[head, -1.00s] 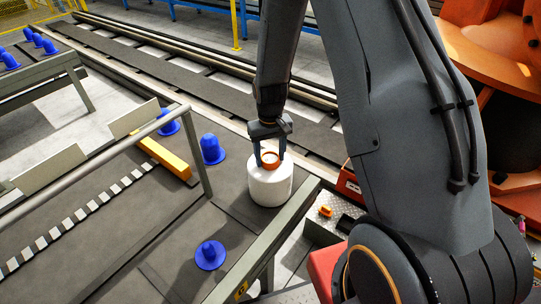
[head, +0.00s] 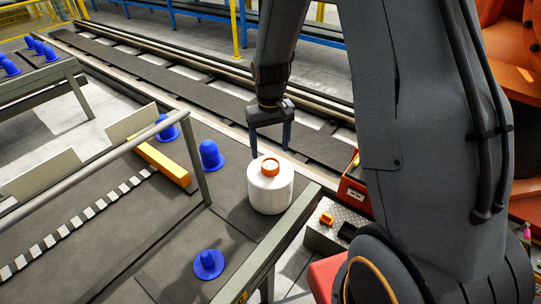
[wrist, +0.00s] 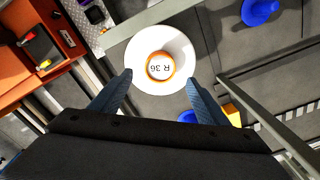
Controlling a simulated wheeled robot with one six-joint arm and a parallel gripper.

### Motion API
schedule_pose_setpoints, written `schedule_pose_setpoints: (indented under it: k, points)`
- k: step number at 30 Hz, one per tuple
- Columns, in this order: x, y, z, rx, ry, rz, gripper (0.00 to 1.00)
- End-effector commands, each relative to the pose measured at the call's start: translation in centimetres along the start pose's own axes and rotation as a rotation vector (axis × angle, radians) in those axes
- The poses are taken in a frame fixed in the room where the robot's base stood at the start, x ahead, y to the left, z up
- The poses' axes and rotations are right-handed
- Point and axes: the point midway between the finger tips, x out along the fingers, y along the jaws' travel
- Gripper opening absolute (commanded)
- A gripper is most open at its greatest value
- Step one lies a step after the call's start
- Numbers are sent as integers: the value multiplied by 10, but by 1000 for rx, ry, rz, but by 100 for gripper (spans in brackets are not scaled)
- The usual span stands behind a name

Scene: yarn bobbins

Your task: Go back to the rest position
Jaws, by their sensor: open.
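My gripper (head: 270,148) is open and empty, just above and behind a white yarn bobbin (head: 269,197) in the head view. The bobbin stands upright on the dark conveyor table (head: 160,262), near its right edge. Its core has an orange ring (head: 270,167) on top. In the wrist view the bobbin (wrist: 182,48) shows from above, with the label "R 36" inside the orange ring (wrist: 160,66). The fingertips (wrist: 158,78) show below the bobbin in that view and look apart from it.
Blue cones (head: 208,262) and (head: 210,154) stand on the table near the bobbin. An orange-red box (head: 355,190) stands right of the table. Floor tracks run behind.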

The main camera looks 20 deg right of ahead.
Motion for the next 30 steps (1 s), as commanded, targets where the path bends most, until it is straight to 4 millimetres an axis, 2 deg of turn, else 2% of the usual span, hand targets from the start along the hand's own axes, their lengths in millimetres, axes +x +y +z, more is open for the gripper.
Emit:
schedule_pose_setpoints:
  k: [5, 15, 19, 23, 30]
  points:
    - [-8, 0, 0, 0, 1, 0, 69]
    - [-9, 0, 0, 0, 1, 0, 69]
    - [-16, 0, 6, 2, 7, 0, 69]
    - [-37, -2, 30, 9, 25, 1, 69]
    - [-80, -6, 104, 30, 72, 2, 69]
